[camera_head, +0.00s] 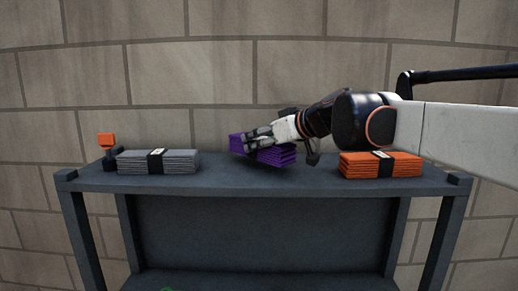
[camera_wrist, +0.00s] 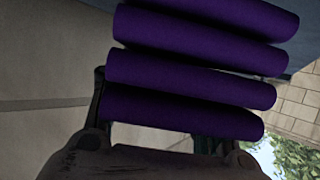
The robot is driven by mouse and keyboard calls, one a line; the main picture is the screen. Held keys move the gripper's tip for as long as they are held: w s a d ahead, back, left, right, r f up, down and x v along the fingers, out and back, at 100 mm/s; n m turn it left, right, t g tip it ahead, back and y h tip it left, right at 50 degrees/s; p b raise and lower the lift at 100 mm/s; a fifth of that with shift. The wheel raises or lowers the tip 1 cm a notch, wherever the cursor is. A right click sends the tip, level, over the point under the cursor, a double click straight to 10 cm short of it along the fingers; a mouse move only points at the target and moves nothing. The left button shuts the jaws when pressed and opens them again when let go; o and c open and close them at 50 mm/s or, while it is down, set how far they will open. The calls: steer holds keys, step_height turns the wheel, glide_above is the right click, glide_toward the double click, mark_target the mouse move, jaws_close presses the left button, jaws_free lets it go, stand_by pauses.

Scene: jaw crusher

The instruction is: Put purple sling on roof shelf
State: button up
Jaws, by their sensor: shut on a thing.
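The purple sling (camera_head: 275,154) is a folded stack of purple layers at the middle of the dark grey shelf's top (camera_head: 222,181). My gripper (camera_head: 262,140) reaches in from the right and is shut on the sling. The sling is slightly tilted, and I cannot tell if it touches the shelf top. In the wrist view the sling's rounded purple folds (camera_wrist: 195,70) fill the middle, just beyond the gripper (camera_wrist: 165,135). The fingertips are mostly hidden there.
A grey folded sling (camera_head: 158,162) with a black band lies at the left of the shelf top, beside a small orange-topped object (camera_head: 107,148). An orange folded sling (camera_head: 381,165) lies at the right, under my arm. A block wall (camera_head: 180,80) stands behind.

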mark_target(283, 155)
steer(key=shift+f, duration=1.35)
steer(key=shift+f, duration=0.1)
steer(key=o, duration=1.5)
steer(key=shift+o, duration=0.2)
steer(key=b+v, duration=0.1)
steer(key=v, duration=1.1)
steer(key=shift+b, duration=0.4)
